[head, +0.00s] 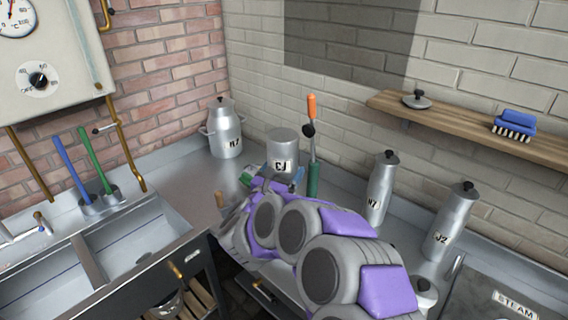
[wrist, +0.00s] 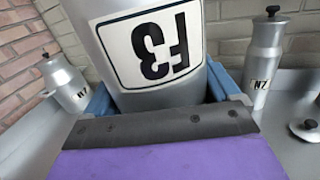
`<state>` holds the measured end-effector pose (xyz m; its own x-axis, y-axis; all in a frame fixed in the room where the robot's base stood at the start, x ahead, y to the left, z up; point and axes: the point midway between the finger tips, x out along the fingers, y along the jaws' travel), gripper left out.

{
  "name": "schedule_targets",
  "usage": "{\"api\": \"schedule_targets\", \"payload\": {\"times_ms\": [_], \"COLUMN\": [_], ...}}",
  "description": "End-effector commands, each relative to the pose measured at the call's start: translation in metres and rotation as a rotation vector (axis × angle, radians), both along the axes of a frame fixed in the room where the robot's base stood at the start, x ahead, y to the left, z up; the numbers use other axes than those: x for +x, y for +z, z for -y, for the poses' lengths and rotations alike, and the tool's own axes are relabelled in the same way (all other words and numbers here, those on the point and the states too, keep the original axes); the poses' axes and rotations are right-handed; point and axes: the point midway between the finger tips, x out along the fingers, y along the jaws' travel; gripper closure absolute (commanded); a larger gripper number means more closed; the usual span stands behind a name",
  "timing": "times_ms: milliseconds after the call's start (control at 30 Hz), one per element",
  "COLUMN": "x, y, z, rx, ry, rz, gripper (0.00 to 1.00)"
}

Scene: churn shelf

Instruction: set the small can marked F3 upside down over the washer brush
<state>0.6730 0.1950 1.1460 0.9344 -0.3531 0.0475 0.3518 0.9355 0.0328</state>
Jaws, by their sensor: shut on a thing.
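The small grey metal can marked F3 (head: 283,143) is held above the counter near the back corner; its plain flat end faces up. In the wrist view the can (wrist: 145,75) fills the upper middle and its F3 label appears upside down. My gripper (head: 270,180) is shut on the can, with blue fingers on both sides of it in the wrist view. I cannot pick out the washer brush for certain. What lies beneath the can is hidden by my gripper and arm.
A green tool with an orange handle (head: 312,108) stands just right of the can. A handled churn (head: 224,130) is left of it; two lidded cans (head: 379,190) (head: 452,222) stand right. A wall shelf (head: 470,128) holds a blue brush (head: 515,122) and a lid (head: 416,100). Sinks (head: 135,240) are left.

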Motion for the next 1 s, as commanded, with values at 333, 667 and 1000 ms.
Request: {"api": "schedule_targets", "payload": {"times_ms": [333, 667, 1000], "x": [0.0, 0.0, 0.0], "y": [-0.031, -0.057, -0.087], "z": [0.002, 0.002, 0.001], "rx": [0.003, 0.0, 0.0], "ry": [-0.001, -0.003, -0.001], "rz": [0.001, 0.0, -0.001], "gripper": [0.59, 0.59, 0.59]}}
